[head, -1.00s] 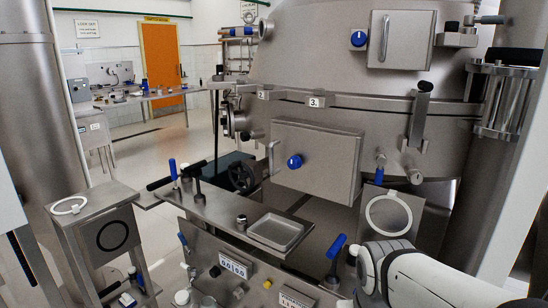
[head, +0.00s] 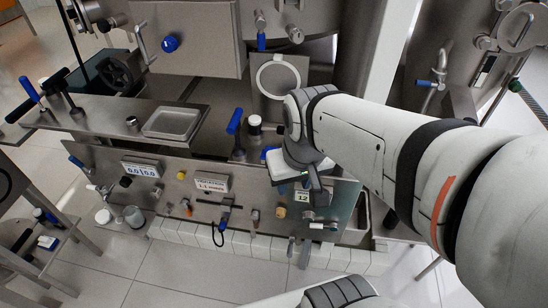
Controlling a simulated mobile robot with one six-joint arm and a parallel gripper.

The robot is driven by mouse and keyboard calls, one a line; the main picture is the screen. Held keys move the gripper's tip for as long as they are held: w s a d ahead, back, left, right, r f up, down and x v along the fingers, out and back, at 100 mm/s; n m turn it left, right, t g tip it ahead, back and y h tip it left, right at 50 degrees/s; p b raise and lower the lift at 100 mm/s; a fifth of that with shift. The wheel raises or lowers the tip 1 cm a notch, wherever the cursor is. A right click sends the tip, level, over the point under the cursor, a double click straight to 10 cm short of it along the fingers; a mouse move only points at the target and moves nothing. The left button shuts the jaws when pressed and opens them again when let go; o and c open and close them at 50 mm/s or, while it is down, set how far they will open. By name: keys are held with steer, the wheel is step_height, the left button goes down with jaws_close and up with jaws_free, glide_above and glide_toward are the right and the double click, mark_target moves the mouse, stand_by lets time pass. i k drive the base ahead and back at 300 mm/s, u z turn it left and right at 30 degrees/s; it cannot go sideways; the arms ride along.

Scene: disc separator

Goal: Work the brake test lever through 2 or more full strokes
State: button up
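I cannot read a label that names the brake test lever. A lever with a blue grip (head: 235,121) stands tilted behind the sloping control panel (head: 155,205). A smaller handle with a blue lower end (head: 223,222) is on the panel's front. My gripper (head: 314,188) is at the end of the white arm, low over the panel's right part, to the right of both handles. Its wrist and dark body hide part of the panel and of a blue item (head: 268,153) beside it. The fingertips are small and unclear, so I cannot tell what they touch.
The large steel machine (head: 190,40) stands behind. White tiled floor (head: 160,280) is open in front.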

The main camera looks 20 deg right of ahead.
mark_target(289, 252)
steer(key=z, duration=1.7)
steer(key=k, duration=1.05)
steer(key=u, duration=0.3)
